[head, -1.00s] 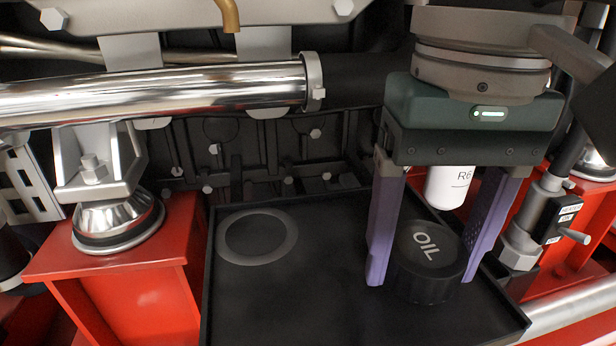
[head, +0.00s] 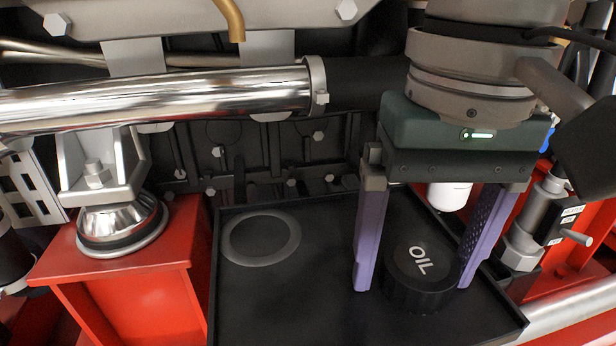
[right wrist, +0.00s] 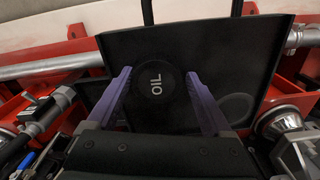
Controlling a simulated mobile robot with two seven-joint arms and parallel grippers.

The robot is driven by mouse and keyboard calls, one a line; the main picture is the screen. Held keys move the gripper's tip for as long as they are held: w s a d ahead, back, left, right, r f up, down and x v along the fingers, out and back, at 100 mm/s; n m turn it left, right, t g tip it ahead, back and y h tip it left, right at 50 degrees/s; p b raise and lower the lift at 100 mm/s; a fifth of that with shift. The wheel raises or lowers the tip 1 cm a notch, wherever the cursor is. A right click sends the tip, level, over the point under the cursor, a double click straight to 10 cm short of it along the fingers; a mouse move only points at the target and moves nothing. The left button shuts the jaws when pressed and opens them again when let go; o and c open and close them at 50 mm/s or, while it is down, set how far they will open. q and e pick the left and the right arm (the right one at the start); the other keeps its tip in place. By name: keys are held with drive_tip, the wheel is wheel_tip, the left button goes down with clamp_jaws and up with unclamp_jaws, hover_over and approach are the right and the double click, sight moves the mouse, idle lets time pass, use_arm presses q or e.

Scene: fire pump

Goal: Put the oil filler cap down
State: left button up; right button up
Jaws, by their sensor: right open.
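The oil filler cap (head: 421,278) is a black round cap with "OIL" in white on top. It sits upright on the right part of the black tray (head: 320,312). My right gripper (head: 412,287) is open, its two purple fingers standing on either side of the cap. In the head view a gap shows between the left finger and the cap; whether the right finger touches it I cannot tell. The right wrist view also shows the cap (right wrist: 156,87) between the spread fingers (right wrist: 159,74). My left gripper is not in view.
A grey ring marking (head: 260,238) lies bare on the tray's left part. A white cylinder (head: 449,195) stands behind the gripper. A shiny pipe (head: 160,95) crosses above the tray. A red block with a metal mount (head: 120,225) is at the left, and a valve (head: 535,225) is at the right.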

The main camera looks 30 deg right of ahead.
sight(428, 266)
drive_tip(key=shift+s+d+f, duration=0.25)
drive_tip(key=shift+f, duration=0.15)
drive_tip(key=shift+r, duration=0.15)
wheel_tip(428, 266, up, 13)
drive_tip(key=p, duration=0.7)
drive_tip(key=shift+r, duration=0.15)
drive_tip(key=shift+s+a, duration=0.1)
